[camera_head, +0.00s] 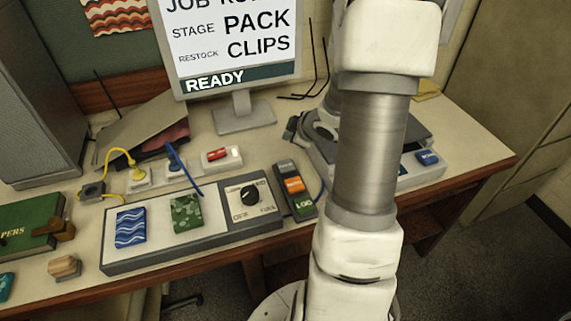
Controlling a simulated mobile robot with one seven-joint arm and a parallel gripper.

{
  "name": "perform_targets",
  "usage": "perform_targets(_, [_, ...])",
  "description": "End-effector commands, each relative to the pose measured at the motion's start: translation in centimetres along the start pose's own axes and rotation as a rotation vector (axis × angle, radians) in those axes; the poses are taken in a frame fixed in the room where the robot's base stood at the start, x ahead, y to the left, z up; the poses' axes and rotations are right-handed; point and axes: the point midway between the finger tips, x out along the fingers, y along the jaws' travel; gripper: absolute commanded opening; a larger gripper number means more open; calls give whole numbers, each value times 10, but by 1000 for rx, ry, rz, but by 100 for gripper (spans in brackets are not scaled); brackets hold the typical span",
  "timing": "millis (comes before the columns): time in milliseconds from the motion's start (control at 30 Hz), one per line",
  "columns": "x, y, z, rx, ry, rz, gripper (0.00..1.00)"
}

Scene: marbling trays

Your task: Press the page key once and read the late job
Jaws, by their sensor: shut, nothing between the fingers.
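A screen (238,50) on a grey stand is at the top centre, its top cut off. It reads "JOB" with a cut-off word, "STAGE PACK", "RESTOCK CLIPS" and "READY" on a dark green band. No key in view is legibly marked as a page key. A blue key (427,158) sits on a grey device (425,175) to the right. My arm stands upright in front and hides part of that device.
A grey panel (190,246) holds a blue wave tile (130,227), a green tile (187,213) and a black knob (249,195). Yellow and blue cables rise behind it. A green book (30,228) and a wooden stamp (64,267) are left. The desk's right end (480,150) is clear.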

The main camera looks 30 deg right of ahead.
Motion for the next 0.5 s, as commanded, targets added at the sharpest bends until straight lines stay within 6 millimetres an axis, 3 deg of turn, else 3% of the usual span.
perform_targets(500, [27, -20, 20, 1, -1, 1, 0])
